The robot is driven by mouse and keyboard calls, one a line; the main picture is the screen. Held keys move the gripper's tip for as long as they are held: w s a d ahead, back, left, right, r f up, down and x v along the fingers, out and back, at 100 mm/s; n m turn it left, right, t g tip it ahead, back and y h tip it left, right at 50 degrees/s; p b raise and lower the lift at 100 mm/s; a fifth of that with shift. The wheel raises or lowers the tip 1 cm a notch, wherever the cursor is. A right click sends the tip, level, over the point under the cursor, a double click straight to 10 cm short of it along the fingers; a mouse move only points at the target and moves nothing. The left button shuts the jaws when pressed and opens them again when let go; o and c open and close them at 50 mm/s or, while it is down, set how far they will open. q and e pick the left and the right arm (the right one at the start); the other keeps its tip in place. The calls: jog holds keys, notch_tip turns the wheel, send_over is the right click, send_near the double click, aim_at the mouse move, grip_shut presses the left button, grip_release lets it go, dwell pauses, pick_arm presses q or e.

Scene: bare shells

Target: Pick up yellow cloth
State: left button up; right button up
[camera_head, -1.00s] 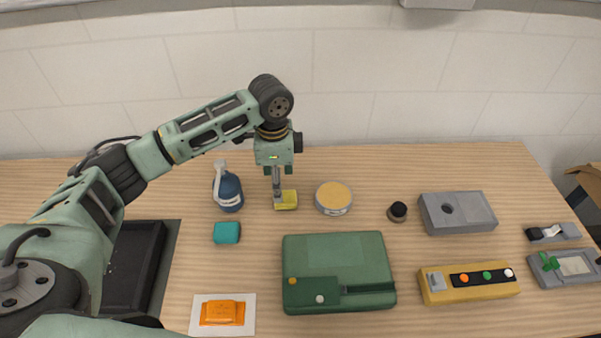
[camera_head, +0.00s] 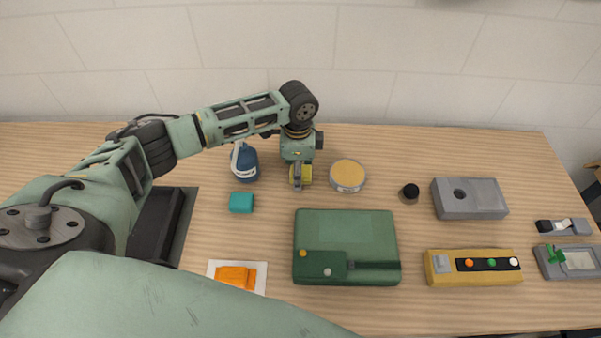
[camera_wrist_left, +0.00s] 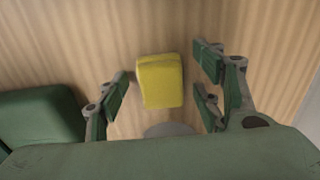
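The yellow cloth (camera_wrist_left: 160,81) is a small folded block lying on the wooden table, between the spread fingers of my left gripper in the left wrist view. My left gripper (camera_wrist_left: 163,88) is open, with a gap between the cloth and the fingers on both sides. In the head view the left gripper (camera_head: 299,186) points down over the cloth (camera_head: 306,174) and partly hides it. My right gripper is in neither view.
A teal block (camera_head: 241,202) and a green case (camera_head: 346,231) lie nearer. Bare table (camera_head: 400,155) shows at the back right.

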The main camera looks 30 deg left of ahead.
pick_arm(q)
jog(key=c, duration=1.1)
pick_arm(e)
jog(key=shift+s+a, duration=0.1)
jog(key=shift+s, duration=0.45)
pick_arm(q)
jog(key=shift+r, duration=0.1)
jog(key=shift+r, duration=0.45)
notch_tip(320, 180, up, 2)
jog(key=shift+w+r+b, duration=0.1)
jog(key=shift+r+b, duration=0.15)
jog(key=shift+b, duration=0.4)
jog(key=shift+w+d+r+b, duration=0.6)
jog(key=shift+d+r, duration=0.65)
jog(key=shift+d, duration=0.6)
jog(key=shift+w+d+r+b, duration=0.45)
jog(key=shift+w+d+r, duration=0.25)
jog(key=shift+d+r, duration=0.85)
jog(key=shift+w+d+r+b, duration=0.6)
jog(key=shift+d+r, duration=0.35)
jog(key=shift+d, duration=1.15)
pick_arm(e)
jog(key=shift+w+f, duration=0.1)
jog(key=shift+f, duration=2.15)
